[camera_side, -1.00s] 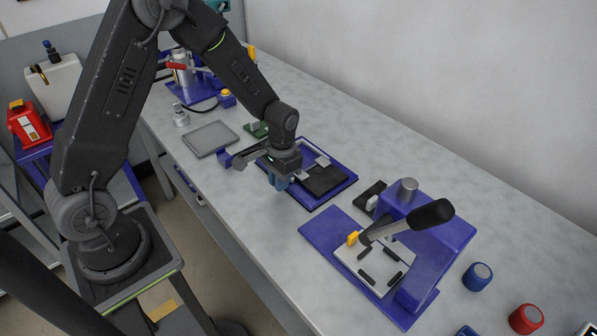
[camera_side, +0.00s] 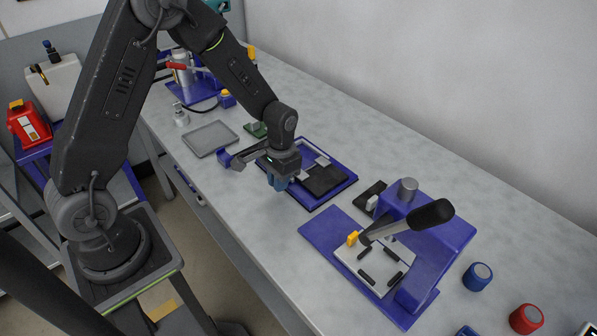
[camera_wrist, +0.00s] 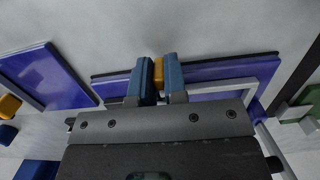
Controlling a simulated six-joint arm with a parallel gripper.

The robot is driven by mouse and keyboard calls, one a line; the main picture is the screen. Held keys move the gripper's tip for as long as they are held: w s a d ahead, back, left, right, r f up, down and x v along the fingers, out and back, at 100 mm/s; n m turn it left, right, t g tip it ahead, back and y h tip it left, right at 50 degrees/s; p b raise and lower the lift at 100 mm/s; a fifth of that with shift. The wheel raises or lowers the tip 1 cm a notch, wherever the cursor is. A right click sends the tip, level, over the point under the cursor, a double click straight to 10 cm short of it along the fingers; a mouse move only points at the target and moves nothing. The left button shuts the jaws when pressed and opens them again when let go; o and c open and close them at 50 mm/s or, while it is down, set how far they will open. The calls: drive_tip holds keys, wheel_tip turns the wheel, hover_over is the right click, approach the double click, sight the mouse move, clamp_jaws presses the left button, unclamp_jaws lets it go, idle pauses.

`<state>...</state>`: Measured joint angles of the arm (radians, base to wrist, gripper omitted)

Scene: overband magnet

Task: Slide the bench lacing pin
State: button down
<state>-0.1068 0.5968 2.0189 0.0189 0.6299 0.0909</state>
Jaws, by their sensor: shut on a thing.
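My gripper (camera_side: 277,182) is low over the near edge of a blue-framed fixture on the bench. In the wrist view its two blue fingers (camera_wrist: 158,62) are shut on a small orange-yellow piece (camera_wrist: 158,74), which seems to be the lacing pin. The fingers and arm hide that piece in the side view. The blue fixture (camera_side: 345,179) carries a dark plate and light metal parts. It also shows behind the fingers in the wrist view (camera_wrist: 215,70). I cannot tell how far the pin has slid.
A blue press (camera_side: 445,245) with a black-knobbed lever and a yellow tab stands to the right. A grey tray (camera_side: 210,138) lies to the left. Blue and red round caps (camera_side: 477,276) sit at the far right.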

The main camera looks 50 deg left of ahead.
drive_tip(key=shift+s, duration=4)
drive_tip(key=c, duration=1.1)
unclamp_jaws()
drive_tip(key=shift+r, duration=0.1)
